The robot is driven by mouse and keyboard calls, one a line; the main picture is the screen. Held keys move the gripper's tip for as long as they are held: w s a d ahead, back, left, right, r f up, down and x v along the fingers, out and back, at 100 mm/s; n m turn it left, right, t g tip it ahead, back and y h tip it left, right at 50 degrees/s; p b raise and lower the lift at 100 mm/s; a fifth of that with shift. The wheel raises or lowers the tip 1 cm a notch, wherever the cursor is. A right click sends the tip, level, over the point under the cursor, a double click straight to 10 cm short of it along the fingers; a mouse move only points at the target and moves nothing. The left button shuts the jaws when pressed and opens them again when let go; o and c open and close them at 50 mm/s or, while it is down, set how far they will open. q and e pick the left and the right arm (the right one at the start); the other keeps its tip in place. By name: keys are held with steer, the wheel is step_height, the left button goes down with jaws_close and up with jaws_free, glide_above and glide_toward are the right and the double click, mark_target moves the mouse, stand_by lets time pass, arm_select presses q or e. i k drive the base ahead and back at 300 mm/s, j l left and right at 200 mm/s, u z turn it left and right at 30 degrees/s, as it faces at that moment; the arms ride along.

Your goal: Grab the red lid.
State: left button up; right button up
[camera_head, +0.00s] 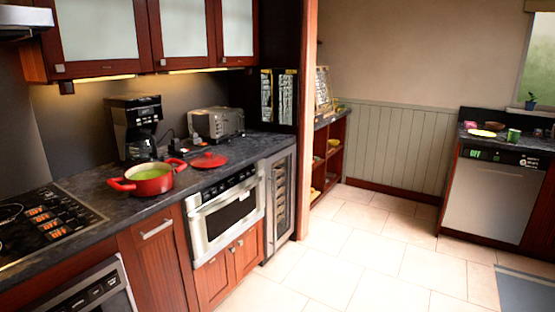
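A red lid (209,160) with a small knob on top lies on the dark countertop at the left of the view. It sits to the right of a red pot (150,181), apart from it. The pot is uncovered, has two side handles and holds something green. Neither of my grippers shows in the head view.
A coffee maker (134,125) and a toaster (216,124) stand behind the pot and lid. A cooktop (40,222) is on the left. A microwave drawer (226,212) is built in below the counter (110,197). The tiled floor (350,255) in front is clear.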

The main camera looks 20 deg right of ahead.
mark_target(209, 161)
steer(key=z, duration=0.25)
steer(key=i+l+z, duration=0.3)
steer(key=i+l, duration=0.15)
steer(key=i, duration=0.25)
steer(key=i+l+z, duration=0.3)
steer(key=i, duration=0.45)
steer(key=i+z, duration=0.35)
steer(key=i, duration=0.4)
steer(key=i+l+u, duration=0.1)
steer(key=i+u, duration=0.3)
steer(key=i+l+u, duration=0.2)
steer(key=i+u, duration=0.2)
